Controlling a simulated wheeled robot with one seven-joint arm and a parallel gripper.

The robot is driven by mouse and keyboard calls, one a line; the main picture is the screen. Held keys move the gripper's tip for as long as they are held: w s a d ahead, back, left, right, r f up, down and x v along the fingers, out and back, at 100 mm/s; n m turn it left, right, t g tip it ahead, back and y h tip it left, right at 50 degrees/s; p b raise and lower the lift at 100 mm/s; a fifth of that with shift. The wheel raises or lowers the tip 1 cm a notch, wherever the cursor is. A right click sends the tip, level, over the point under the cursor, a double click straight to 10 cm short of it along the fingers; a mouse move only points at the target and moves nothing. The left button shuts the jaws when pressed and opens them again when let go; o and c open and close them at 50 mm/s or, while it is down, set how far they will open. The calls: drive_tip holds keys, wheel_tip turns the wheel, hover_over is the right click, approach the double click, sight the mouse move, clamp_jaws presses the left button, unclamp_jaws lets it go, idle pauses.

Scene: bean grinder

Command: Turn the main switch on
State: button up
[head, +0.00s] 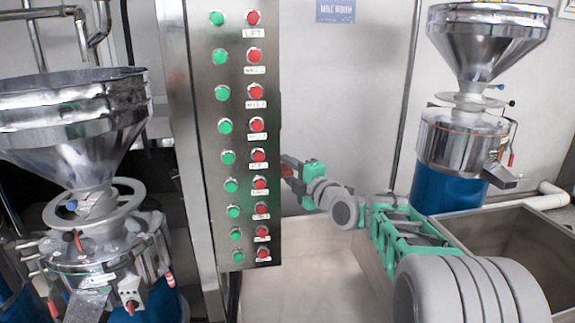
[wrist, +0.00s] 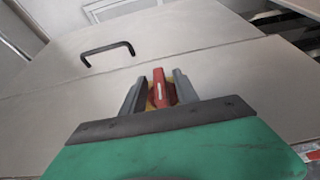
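The main switch appears as a red handle (wrist: 160,88) with some yellow at its base in the wrist view, on a flat grey cabinet face. My gripper (wrist: 158,88) has its two grey fingers apart, one on either side of the red handle. A little space shows between the handle and the fingers, so they do not look closed on it. In the head view my gripper (head: 291,168) is at the right side of the button panel (head: 235,150). A red part (head: 287,171) shows there, and the panel edge hides the rest.
The panel carries columns of green and red buttons. A black pull handle (wrist: 107,53) sits on the cabinet face, left of the switch. Steel grinders stand at left (head: 80,130) and right (head: 465,140). A metal bin (head: 515,220) is at lower right.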

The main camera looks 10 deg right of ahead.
clamp_jaws()
idle(0.3)
idle(0.3)
